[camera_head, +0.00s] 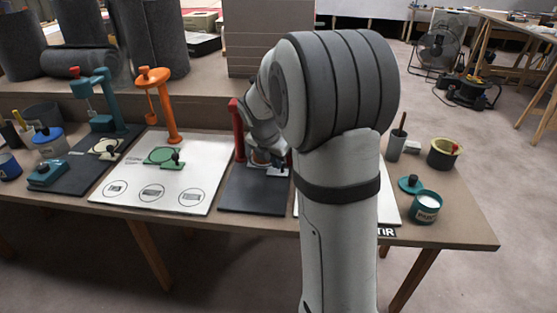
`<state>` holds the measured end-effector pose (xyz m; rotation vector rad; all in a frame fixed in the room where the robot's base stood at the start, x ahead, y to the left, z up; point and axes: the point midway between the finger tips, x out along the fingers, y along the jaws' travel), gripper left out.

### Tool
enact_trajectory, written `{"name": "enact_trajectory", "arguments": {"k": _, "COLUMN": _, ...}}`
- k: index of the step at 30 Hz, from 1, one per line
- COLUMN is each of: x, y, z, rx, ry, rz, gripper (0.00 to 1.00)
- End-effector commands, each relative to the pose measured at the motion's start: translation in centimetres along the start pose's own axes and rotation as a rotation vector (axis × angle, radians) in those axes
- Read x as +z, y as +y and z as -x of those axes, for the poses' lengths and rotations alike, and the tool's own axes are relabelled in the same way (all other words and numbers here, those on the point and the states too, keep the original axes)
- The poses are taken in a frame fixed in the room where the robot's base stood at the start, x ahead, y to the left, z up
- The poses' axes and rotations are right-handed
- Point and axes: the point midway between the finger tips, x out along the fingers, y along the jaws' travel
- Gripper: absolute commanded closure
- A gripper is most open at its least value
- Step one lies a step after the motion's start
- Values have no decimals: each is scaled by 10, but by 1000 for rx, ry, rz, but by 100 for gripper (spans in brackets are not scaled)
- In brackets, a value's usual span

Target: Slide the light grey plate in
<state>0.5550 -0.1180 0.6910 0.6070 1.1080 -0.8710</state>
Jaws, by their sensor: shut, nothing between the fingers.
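My gripper (279,168) is low over the dark board (248,197) of the red stand (238,130), just right of the red post. It is small here and partly covered by my own arm, but it appears shut with nothing held. I cannot make out a light grey plate for certain; something pale and blue-grey shows under my wrist, and my arm hides the area to its right. A cream plate with a black knob (106,147) lies by the teal stand (104,100). A green plate with a knob (163,156) lies by the orange stand (164,105).
A white board (148,190) with circled marks carries the orange stand. At the right are a teal can (426,206), its lid (410,184), a grey cup (396,146) and a dark pot (444,153). The right front corner of the bench is clear.

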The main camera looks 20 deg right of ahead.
Motion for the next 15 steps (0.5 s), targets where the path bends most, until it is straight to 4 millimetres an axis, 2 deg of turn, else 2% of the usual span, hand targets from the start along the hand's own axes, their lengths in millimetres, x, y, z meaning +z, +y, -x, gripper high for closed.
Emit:
{"name": "enact_trajectory", "arguments": {"k": 10, "x": 1, "y": 2, "z": 0, "rx": 2, "ry": -9, "rz": 7, "gripper": 100}}
{"name": "enact_trajectory", "arguments": {"k": 15, "x": -14, "y": 4, "z": 9, "rx": 2, "ry": -8, "rz": 9, "gripper": 100}}
